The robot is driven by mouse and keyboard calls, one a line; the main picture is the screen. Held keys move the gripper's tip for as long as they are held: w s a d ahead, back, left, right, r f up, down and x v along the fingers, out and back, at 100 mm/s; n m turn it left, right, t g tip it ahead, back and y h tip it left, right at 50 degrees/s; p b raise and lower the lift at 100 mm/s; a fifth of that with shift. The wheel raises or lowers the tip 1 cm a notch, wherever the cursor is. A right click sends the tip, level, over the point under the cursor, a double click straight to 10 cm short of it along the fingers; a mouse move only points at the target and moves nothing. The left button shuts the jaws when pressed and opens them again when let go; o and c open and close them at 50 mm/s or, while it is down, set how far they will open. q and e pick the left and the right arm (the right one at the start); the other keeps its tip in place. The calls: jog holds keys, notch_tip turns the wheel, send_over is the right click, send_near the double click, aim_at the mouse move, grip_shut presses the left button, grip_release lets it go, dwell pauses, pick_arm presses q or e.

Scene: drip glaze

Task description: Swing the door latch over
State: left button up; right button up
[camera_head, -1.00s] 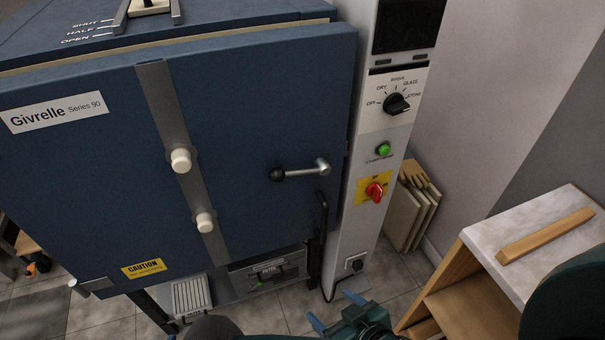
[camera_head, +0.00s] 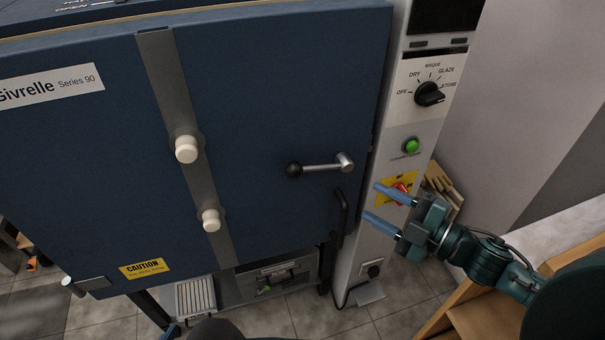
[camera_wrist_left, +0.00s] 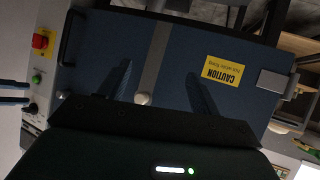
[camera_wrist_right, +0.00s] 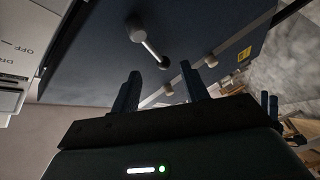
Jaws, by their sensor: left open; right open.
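The door latch (camera_head: 322,166) is a metal lever with a black ball knob at its left end and a round pivot at its right, near the right edge of the blue kiln door (camera_head: 265,105). It lies nearly level. My right gripper (camera_head: 371,201) is open and empty, below and right of the pivot, in front of the white control panel. In the right wrist view the latch (camera_wrist_right: 150,46) shows just beyond the open fingers (camera_wrist_right: 160,70).
A red switch (camera_head: 402,187) on a yellow plate is close behind my right fingers. A black door handle (camera_head: 341,218) stands out below the latch. Two cream plugs (camera_head: 186,149) stick out of the door's grey strip. A wooden shelf unit (camera_head: 470,318) is at lower right.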

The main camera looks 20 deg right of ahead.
aim_at(308, 171)
jog(key=w+a+n+y, duration=0.1)
jog(key=w+a, duration=0.2)
jog(key=w+a+r+n+g+y+p, duration=0.1)
jog(key=w+a+n, duration=0.1)
jog(key=w+a, duration=0.1)
jog(key=w+a+r+n+g+y, duration=0.1)
jog(key=w+a+n, duration=0.1)
jog(key=w+a, duration=0.2)
jog(key=shift+a+r, duration=0.1)
jog(key=shift+a, duration=0.05)
dwell(0.4)
jog(key=shift+c, duration=0.4)
jog(key=c, duration=0.9)
jog(key=shift+s, duration=0.1)
grip_shut()
